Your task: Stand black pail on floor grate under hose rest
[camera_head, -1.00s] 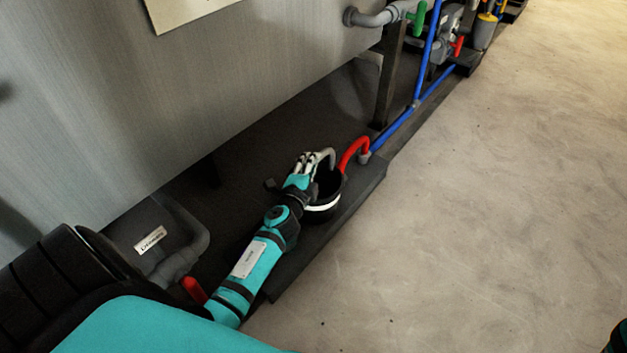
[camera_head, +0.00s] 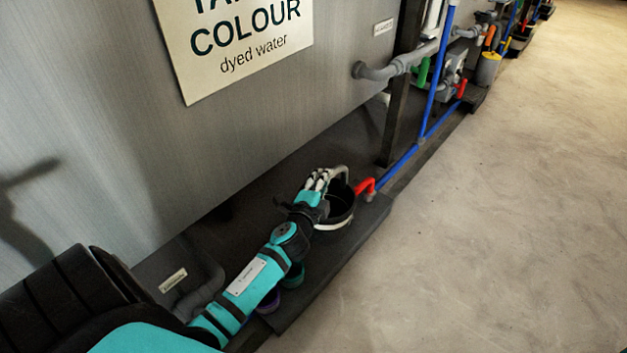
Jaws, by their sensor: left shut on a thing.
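The black pail (camera_head: 335,219) has a pale band and stands upright, low beside the tank, over the dark strip along the tank's foot. My left gripper (camera_head: 318,180) is shut at the pail's near-left rim, and its fingers hide part of the rim. A grey curved piece (camera_head: 341,171) shows at the fingers; I cannot tell whether it is the pail's handle. The dark strip (camera_head: 318,290) may be the floor grate; its pattern is too dark to tell. I cannot clearly pick out the hose rest. My right gripper is out of view.
The grey tank wall (camera_head: 330,90) is on the left. Purple (camera_head: 268,304) and green (camera_head: 293,277) round things lie under my forearm. The concrete floor (camera_head: 500,220) is clear.

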